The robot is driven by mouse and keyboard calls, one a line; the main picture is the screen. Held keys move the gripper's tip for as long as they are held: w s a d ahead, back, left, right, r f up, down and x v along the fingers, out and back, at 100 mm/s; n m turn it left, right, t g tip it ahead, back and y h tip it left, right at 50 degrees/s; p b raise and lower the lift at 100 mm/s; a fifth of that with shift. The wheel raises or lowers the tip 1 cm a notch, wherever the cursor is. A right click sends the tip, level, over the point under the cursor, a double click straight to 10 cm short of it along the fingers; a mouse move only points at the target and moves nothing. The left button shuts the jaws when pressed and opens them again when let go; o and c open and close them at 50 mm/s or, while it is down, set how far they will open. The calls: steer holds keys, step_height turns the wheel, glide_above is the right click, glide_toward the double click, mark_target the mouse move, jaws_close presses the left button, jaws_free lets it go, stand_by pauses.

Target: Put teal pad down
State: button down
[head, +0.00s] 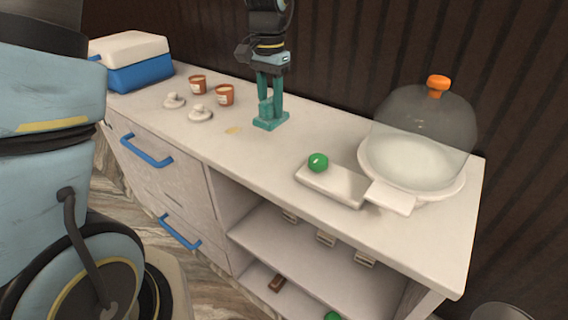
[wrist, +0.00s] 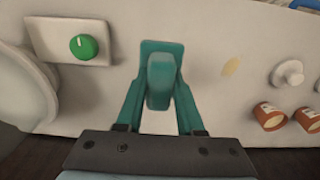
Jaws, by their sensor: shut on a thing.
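The teal pad (head: 270,123) is a flat block with an upright grip on top. It is on or just above the white counter; I cannot tell whether it touches. My gripper (head: 269,101) points straight down with its teal fingers shut on the pad's grip. In the wrist view the pad (wrist: 160,55) lies between my two fingertips (wrist: 160,84). A small yellowish patch (head: 233,130) lies on the counter left of the pad, and it also shows in the wrist view (wrist: 231,66).
Two orange-brown cups (head: 225,95) and two white knobbed lids (head: 200,114) stand to the left. A blue and white cooler (head: 139,75) is at the far left. A scale with a green knob (head: 318,162) and a glass dome (head: 425,120) stand right. Counter between is clear.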

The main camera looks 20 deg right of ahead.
step_height(320, 180, down, 9)
steer(key=shift+s+f+p, duration=0.1)
steer(key=shift+f+p, duration=0.05)
steer(key=shift+p, duration=0.85)
steer(key=shift+f, duration=0.1)
steer(key=shift+f, duration=0.15)
steer(key=c, duration=0.5)
jaws_free()
step_height(320, 180, up, 12)
steer(key=shift+r+b, duration=0.25)
steer(key=shift+b, duration=0.75)
steer(key=s+a+f+n, duration=0.1)
steer(key=a+n, duration=0.2)
steer(key=a, duration=0.7)
steer(key=s+a+f+n+t, duration=0.1)
steer(key=a+n, duration=0.3)
steer(key=a, duration=0.6)
steer(key=s+a+f+n, duration=0.2)
steer(key=a+f+n, duration=0.1)
steer(key=a, duration=0.7)
steer(key=shift+n+t, duration=0.3)
steer(key=shift+n, duration=0.2)
